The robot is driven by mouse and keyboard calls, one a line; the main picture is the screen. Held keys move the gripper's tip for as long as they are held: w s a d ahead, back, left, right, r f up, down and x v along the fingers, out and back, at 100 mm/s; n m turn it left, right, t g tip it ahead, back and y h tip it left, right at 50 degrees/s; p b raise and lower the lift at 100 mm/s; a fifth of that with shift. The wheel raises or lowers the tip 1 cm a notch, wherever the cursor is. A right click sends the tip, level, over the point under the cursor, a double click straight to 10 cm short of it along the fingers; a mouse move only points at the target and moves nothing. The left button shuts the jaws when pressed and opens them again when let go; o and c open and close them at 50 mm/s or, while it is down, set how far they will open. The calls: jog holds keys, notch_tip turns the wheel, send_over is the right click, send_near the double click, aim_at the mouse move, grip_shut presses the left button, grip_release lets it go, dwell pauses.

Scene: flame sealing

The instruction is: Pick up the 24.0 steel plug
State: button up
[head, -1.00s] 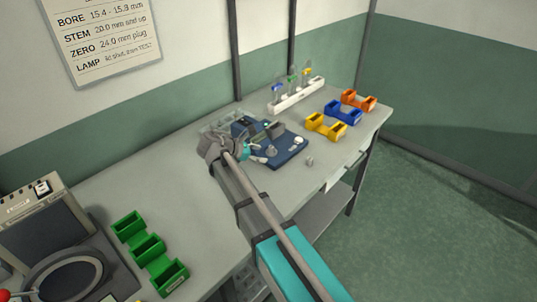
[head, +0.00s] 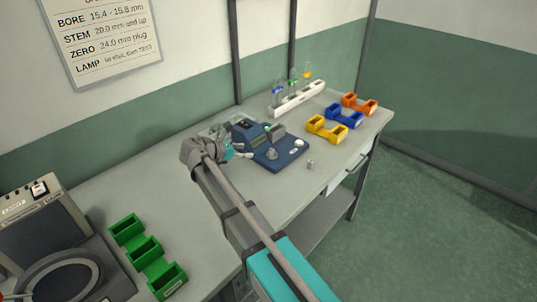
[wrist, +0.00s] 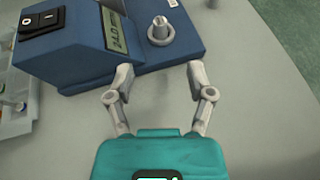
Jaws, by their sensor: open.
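A small steel cylinder (head: 310,164) stands on the bench to the right of the blue gauge (head: 287,157). A small metal piece, probably the same cylinder, is cut by the top edge in the wrist view (wrist: 212,3). A silver round piece (head: 271,154) with a stub sits on the gauge's base, and it also shows in the wrist view (wrist: 160,32). I cannot tell for sure which of the two is the 24.0 plug. The gauge display (wrist: 118,31) reads about 24.0. My gripper (wrist: 158,70) is open and empty, its fingertips just short of the gauge's near edge.
A clear tray (wrist: 20,122) lies left of the gauge. Yellow (head: 325,127), blue (head: 344,116) and orange bins (head: 360,104) and a white rack (head: 297,98) stand farther right. Green bins (head: 146,249) are at the near left. The bench right of the gauge is mostly bare.

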aim_at(270, 150)
jog(key=shift+b+x, duration=1.1)
jog(key=shift+x, duration=2.4)
jog(key=shift+b+x, duration=1)
jog(key=shift+x, duration=1.6)
jog(key=shift+w, duration=0.1)
grip_shut()
